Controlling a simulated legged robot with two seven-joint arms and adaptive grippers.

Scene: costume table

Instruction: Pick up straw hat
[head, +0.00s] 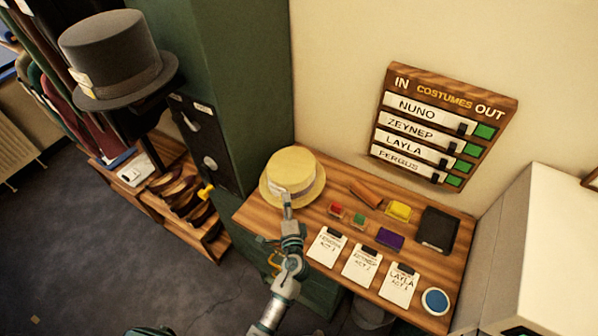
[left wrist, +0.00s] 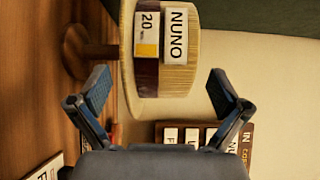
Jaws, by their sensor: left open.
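The straw hat (head: 293,166) is pale yellow with a darker band and sits at the left back corner of the wooden table (head: 258,226). In the left wrist view the hat (left wrist: 197,70) is straight ahead, on a wooden stand (left wrist: 77,52), with labels reading NUNO and 20 on it. My left gripper (head: 287,199) is at the near side of the hat. In the left wrist view its two fingers (left wrist: 158,88) are spread apart, with the hat's lower edge between or just beyond the tips; contact cannot be told. My right gripper is not in view.
Small coloured blocks, a black book (head: 437,231), label cards (head: 361,266) and a blue disc (head: 435,301) lie to the right. A green cabinet (head: 240,90) rises left of the hat. A grey top hat (head: 117,58) stands farther left. The wall holds a name board (head: 443,125).

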